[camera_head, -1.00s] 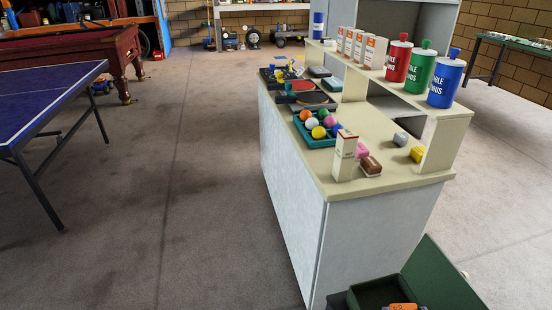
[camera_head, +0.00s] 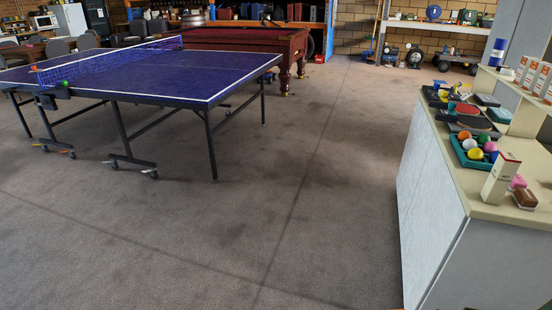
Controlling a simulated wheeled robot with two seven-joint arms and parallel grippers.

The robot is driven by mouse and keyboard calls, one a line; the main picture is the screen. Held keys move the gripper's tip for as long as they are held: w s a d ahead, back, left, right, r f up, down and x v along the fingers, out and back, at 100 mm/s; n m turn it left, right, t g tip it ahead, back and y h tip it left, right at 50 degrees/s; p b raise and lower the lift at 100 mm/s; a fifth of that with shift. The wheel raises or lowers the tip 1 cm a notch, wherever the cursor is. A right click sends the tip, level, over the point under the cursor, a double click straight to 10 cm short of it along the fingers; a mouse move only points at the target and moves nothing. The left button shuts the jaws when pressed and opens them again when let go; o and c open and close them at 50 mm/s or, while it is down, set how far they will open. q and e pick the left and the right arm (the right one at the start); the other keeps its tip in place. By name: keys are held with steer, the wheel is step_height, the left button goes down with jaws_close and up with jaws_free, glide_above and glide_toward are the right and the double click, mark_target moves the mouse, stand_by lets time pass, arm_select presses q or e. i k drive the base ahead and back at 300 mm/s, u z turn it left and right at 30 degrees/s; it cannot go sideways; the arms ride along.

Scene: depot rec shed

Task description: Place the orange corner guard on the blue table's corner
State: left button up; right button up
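The blue table-tennis table (camera_head: 200,75) stands at the left and centre, its net (camera_head: 110,57) across it. Its nearest right corner (camera_head: 208,104) points toward me and looks bare. Its far right corner (camera_head: 281,57) also shows and looks bare. A small orange-red item (camera_head: 33,68) and a green ball (camera_head: 65,84) are near the net's near end; the orange-red item is too small to identify. I cannot make out the orange corner guard for certain. Neither of my grippers is in view.
The counter (camera_head: 455,190) stands at the right with a tray of coloured balls (camera_head: 462,160), paddles and boxes on it. A red pool table (camera_head: 245,38) is behind the blue table. The carpet (camera_head: 290,230) between the counter and the blue table is clear.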

mark_target(205, 99)
steer(key=u, duration=0.9)
steer(key=i, duration=1.55)
steer(key=u, duration=0.85)
steer(key=i, duration=2.1)
steer(key=z, duration=1.2)
steer(key=i, duration=1.2)
steer(key=z, duration=0.7)
